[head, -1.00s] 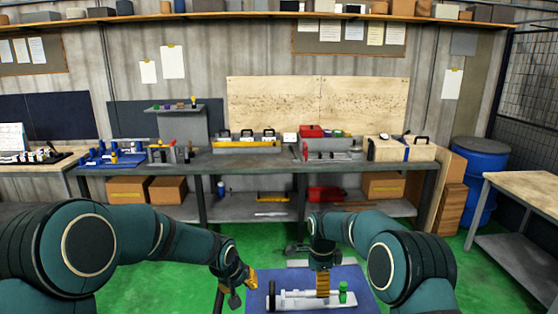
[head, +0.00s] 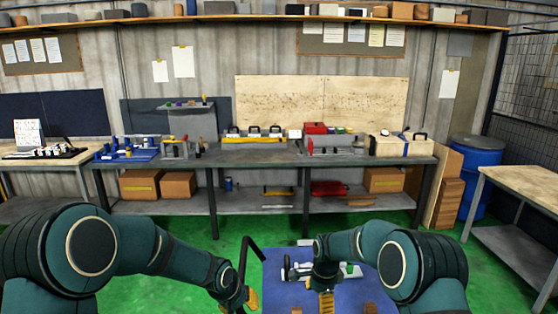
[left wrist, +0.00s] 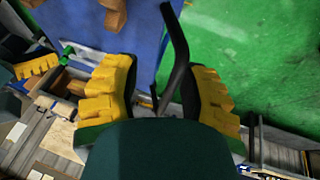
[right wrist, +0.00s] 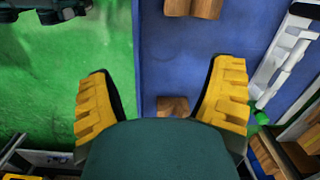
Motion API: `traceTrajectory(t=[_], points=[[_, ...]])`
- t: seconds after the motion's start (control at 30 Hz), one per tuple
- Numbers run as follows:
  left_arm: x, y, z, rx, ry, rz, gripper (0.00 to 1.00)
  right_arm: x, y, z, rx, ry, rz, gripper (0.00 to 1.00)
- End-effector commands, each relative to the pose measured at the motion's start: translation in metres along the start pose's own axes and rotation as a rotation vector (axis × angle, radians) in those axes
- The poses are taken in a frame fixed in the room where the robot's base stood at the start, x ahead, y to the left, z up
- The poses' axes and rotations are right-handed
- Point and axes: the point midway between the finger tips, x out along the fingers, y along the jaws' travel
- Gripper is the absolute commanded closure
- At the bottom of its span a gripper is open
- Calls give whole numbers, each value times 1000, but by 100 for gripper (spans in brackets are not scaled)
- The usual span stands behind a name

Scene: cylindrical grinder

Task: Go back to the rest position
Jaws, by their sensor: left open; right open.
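My left gripper (head: 238,301) is low in the head view, beside the left edge of a blue-topped surface (head: 290,302). In the left wrist view its yellow fingers (left wrist: 160,95) are apart, with a black bent bar (left wrist: 178,50) showing between and beyond them. My right gripper (head: 322,303) is over the blue surface, in front of a white grinder-like device (head: 349,271) with a green part. In the right wrist view its fingers (right wrist: 160,100) are apart and empty. A small wooden block (right wrist: 172,107) lies on the blue surface between them in the picture, apart from both.
A long grey workbench (head: 260,157) with tools stands against the back wall. A blue barrel (head: 474,172) and a wooden-topped table (head: 525,185) are at the right. Green floor (head: 190,230) is open between me and the bench.

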Motion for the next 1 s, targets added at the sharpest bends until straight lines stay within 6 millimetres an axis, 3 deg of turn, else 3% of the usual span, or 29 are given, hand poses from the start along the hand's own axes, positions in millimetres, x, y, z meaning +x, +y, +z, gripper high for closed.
traceTrajectory(t=[0.03, 0.17, 0.27, 0.4, 0.5, 0.6, 0.73, 0.83, 1.0], points=[[15, -4, 17, -4, -19, 10, 57, 21, 12, 0, -49, -19, -1, 18], [44, -13, 57, -14, -52, 41, 57, 64, 41, 8, -206, -69, -33, 18], [69, -22, 97, -30, -84, 65, 57, 102, 74, 16, -353, -107, -71, 18], [99, -35, 161, -58, -123, 94, 57, 149, 131, 33, -576, -141, -144, 18], [115, -44, 205, -81, -147, 103, 57, 173, 174, 46, -730, -142, -200, 18], [125, -52, 245, -100, -167, 105, 57, 188, 216, 58, -872, -128, -246, 18], [130, -60, 283, -119, -185, 99, 57, 196, 257, 69, -1016, -95, -289, 18], [131, -64, 301, -126, -194, 93, 57, 196, 278, 74, -1090, -74, -305, 18], [130, -66, 310, -130, -197, 89, 57, 195, 289, 76, -1135, -57, -315, 18]])
